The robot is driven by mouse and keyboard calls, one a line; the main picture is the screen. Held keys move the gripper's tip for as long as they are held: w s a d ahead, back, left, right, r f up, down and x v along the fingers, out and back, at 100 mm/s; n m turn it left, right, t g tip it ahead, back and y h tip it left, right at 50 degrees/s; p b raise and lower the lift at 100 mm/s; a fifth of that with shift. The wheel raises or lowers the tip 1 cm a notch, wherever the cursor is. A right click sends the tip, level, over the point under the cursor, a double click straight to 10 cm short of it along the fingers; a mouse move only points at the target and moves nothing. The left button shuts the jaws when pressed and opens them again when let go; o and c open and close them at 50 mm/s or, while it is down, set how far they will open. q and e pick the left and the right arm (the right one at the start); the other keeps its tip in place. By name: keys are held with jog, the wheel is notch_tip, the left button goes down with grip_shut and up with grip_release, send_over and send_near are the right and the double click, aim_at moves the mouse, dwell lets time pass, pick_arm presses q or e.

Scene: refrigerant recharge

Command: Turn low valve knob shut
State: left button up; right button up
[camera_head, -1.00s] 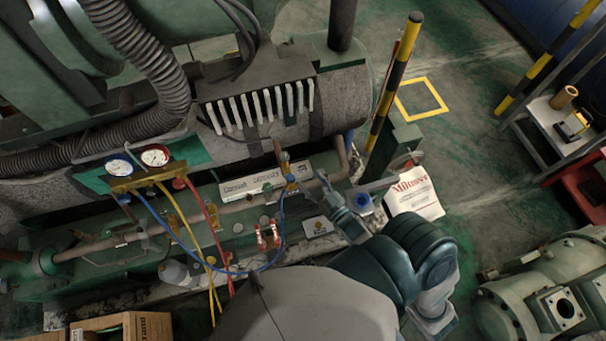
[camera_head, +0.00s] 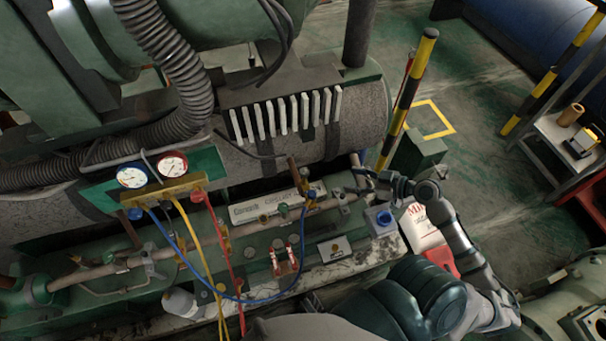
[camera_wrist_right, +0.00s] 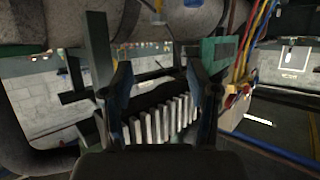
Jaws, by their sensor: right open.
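The gauge manifold (camera_head: 170,190) is a brass block with two round gauges, a blue-rimmed one (camera_head: 131,177) and a red-rimmed one (camera_head: 172,165). A blue knob (camera_head: 135,213) sits at its left end and a red knob (camera_head: 197,195) at its right end. My right gripper (camera_head: 364,177) is open and empty, well to the right of the manifold, near the right end of the pipe. In the right wrist view its fingers (camera_wrist_right: 160,75) are spread apart, and the manifold (camera_wrist_right: 234,112) shows to their right. My left gripper is not in view.
Blue (camera_head: 262,300), yellow (camera_head: 201,255) and red (camera_head: 223,250) hoses hang from the manifold. A horizontal pipe and white fins (camera_head: 290,112) lie near the gripper. A striped post (camera_head: 410,85) and a white bag (camera_head: 422,228) stand to the right.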

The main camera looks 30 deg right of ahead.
aim_at(306, 171)
jog(key=x, duration=1.6)
jog(key=shift+w+f, duration=0.1)
jog(key=shift+w, duration=0.05)
jog(key=shift+w+f, duration=0.2)
jog(key=shift+w, duration=0.15)
jog(key=shift+d+f, duration=0.1)
jog(key=shift+c, duration=0.3)
jog(key=shift+a, duration=0.2)
grip_shut()
